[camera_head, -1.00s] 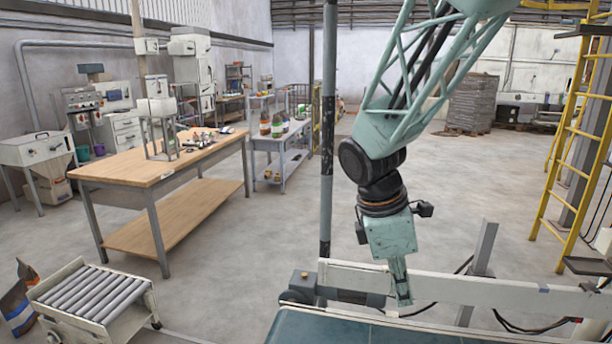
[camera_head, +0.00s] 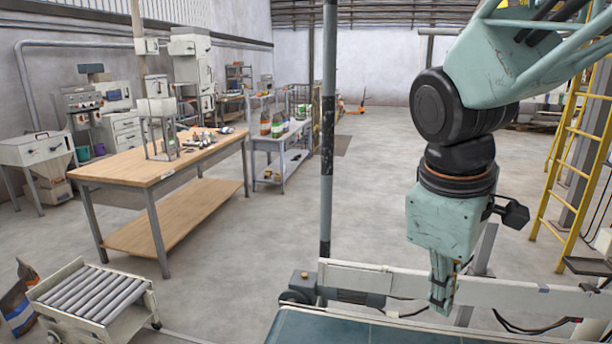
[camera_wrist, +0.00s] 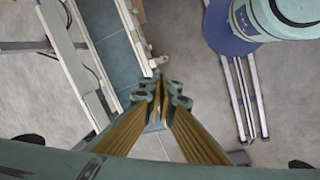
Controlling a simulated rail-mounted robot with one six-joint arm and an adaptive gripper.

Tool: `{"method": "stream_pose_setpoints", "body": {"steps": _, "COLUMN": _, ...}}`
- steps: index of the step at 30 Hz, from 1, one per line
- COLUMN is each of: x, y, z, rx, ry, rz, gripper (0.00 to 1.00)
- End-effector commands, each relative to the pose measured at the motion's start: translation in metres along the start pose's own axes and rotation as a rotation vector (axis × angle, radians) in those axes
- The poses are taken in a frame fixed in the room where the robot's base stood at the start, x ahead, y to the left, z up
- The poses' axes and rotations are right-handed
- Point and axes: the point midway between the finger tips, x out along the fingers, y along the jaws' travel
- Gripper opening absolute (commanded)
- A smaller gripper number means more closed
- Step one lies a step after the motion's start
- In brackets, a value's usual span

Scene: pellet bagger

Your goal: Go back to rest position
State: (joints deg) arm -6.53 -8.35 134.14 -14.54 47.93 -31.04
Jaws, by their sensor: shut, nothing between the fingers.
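My gripper (camera_head: 441,300) points straight down at the right in the head view, in front of the white side rail of the conveyor. It is shut and empty. In the wrist view, my gripper (camera_wrist: 163,88) shows its fingers brought together at the middle, with nothing between them. The teal conveyor belt (camera_head: 340,330) lies at the bottom of the head view, below and to the left of the fingers. Part of the white rail is hidden behind the gripper.
A roller stand (camera_head: 92,295) is at the lower left. A wooden workbench (camera_head: 150,165) with small items stands at the left. A grey-and-black post (camera_head: 327,130) rises behind the belt. A yellow ladder (camera_head: 575,140) is at the right. The floor between is clear.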

Motion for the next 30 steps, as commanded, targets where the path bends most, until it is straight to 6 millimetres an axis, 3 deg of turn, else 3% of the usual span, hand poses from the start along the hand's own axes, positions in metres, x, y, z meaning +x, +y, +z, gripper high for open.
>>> {"method": "stream_pose_setpoints", "body": {"steps": 12, "x": -0.033, "y": -0.031, "z": 0.037, "rx": 0.269, "ry": 0.077, "rz": -0.007, "gripper": 0.0}}
{"method": "stream_pose_setpoints", "body": {"steps": 30, "x": -0.066, "y": -0.083, "z": 0.082, "rx": 0.643, "ry": 0.193, "rz": -0.044, "gripper": 0.0}}
